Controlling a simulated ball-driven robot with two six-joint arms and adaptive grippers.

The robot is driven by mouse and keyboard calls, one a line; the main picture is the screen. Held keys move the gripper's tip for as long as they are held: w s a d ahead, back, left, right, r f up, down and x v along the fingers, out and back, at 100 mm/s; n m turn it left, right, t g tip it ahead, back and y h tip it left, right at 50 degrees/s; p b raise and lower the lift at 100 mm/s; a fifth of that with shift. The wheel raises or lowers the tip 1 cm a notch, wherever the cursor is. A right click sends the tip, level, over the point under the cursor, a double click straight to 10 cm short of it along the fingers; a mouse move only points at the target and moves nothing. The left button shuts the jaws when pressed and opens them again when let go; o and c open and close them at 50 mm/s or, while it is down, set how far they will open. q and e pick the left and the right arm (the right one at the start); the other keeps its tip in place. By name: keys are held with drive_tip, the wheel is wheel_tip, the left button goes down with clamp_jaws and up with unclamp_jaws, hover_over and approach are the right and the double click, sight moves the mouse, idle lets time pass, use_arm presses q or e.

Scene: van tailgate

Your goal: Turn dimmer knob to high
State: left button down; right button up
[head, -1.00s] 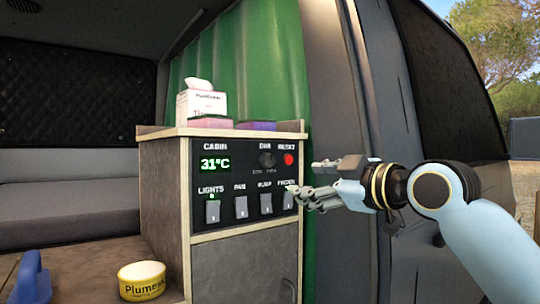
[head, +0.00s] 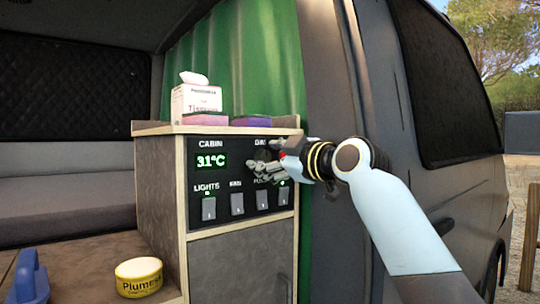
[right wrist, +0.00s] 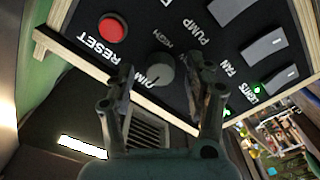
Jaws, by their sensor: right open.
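The control panel (head: 220,218) faces me on the front of a cabinet in the van. The grey dimmer knob (right wrist: 160,71) shows in the right wrist view, with DIM and HIGH lettering beside it. My right gripper (head: 263,158) is open in front of the panel's upper right, and its fingers hide the knob in the head view. In the right wrist view the open fingers (right wrist: 164,88) lie on either side of the knob; I cannot tell whether they touch it. My left gripper is not in view.
A red RESET button (right wrist: 112,29) is close to the knob. A row of rocker switches (head: 237,204) sits below, and a cabin display (head: 211,161) reads 31°C. A tissue box (head: 196,102) stands on the cabinet top. A yellow tin (head: 139,278) and blue object (head: 30,277) lie lower left.

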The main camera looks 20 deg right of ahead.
drive_tip(key=shift+c, duration=0.2)
clamp_jaws()
drive_tip(key=m+p, duration=0.3)
drive_tip(key=m, duration=0.2)
drive_tip(key=shift+r+p, duration=0.2)
drive_tip(key=shift+p, duration=0.2)
drive_tip(key=m+p, duration=0.4)
drive_tip(key=m, duration=0.2)
drive_tip(key=shift+m, duration=0.3)
drive_tip(key=m+p, duration=0.4)
drive_tip(key=m, duration=0.2)
drive_tip(key=m+p, duration=0.3)
drive_tip(key=m, duration=0.2)
drive_tip(key=shift+m+p, duration=0.3)
